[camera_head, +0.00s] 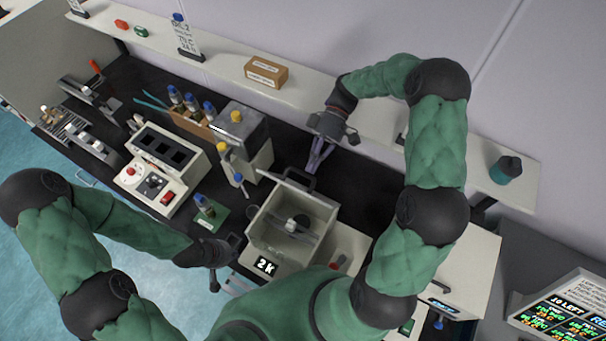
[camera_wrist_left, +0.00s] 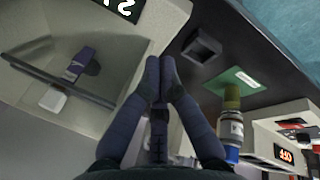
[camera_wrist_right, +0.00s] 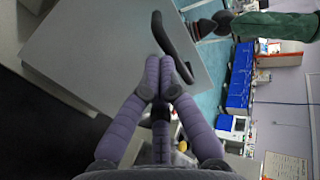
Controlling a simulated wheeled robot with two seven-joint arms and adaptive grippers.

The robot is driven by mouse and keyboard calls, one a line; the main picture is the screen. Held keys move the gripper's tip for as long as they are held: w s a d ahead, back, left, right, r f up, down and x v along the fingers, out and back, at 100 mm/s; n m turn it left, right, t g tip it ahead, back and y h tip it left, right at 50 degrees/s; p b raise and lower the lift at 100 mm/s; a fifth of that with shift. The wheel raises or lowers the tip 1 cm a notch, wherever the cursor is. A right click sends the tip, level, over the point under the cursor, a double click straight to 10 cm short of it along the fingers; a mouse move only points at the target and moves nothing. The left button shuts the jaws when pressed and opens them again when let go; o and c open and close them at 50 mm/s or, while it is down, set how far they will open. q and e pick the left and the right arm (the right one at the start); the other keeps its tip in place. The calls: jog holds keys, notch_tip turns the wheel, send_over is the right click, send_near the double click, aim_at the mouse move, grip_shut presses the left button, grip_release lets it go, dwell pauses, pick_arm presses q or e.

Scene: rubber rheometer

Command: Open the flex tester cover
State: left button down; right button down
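The flex tester (camera_head: 285,235) is a pale box with a "2 K" display on its front. Its inside shows from above, with a small white piece within. Its cover (camera_head: 305,191) stands raised at the back edge, with a dark handle (camera_head: 299,178) on it. In the right wrist view the cover (camera_wrist_right: 95,45) is a grey panel and the handle (camera_wrist_right: 175,48) is beside my fingertips. My right gripper (camera_head: 312,170) is shut behind the cover, close to the handle; contact is unclear. My left gripper (camera_head: 214,286) is shut and empty, left of the tester's front. The left wrist view shows the tester's inside (camera_wrist_left: 60,65).
A green pad with a blue-capped bottle (camera_head: 206,208) lies left of the tester. A grey machine (camera_head: 243,135) and a white instrument (camera_head: 165,165) stand further left. A shelf with a cardboard box (camera_head: 266,73) runs behind. A white cabinet (camera_head: 465,265) stands right.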

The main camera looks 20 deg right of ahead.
pick_arm(q)
jog(key=w+d+r+m+t, duration=0.2)
jog(key=w+d+r+m, duration=0.15)
jog(key=w+r, duration=0.3)
jog(key=w+d+r+m+t, duration=0.1)
jog(key=w+d+r+m, duration=0.1)
jog(key=w+r+m, duration=0.4)
jog(key=w+d+r+m+h, duration=0.25)
jog(key=d+r+m, duration=0.25)
jog(key=d+r, duration=0.35)
jog(key=s+d+r+m, duration=0.4)
jog(key=d+r+m, duration=0.45)
jog(key=r, duration=0.25)
jog(key=s+a+r+m+g+y, duration=0.1)
jog(key=s+r+m+y, duration=0.15)
jog(key=s, duration=0.25)
jog(key=s+r+m+g+y, duration=0.1)
jog(key=s+r+m, duration=0.1)
jog(key=s+m, duration=0.3)
jog(key=shift+n, duration=0.55)
jog(key=x, duration=0.9)
jog(key=shift+s+d+f, duration=0.2)
jog(key=shift+d, duration=0.1)
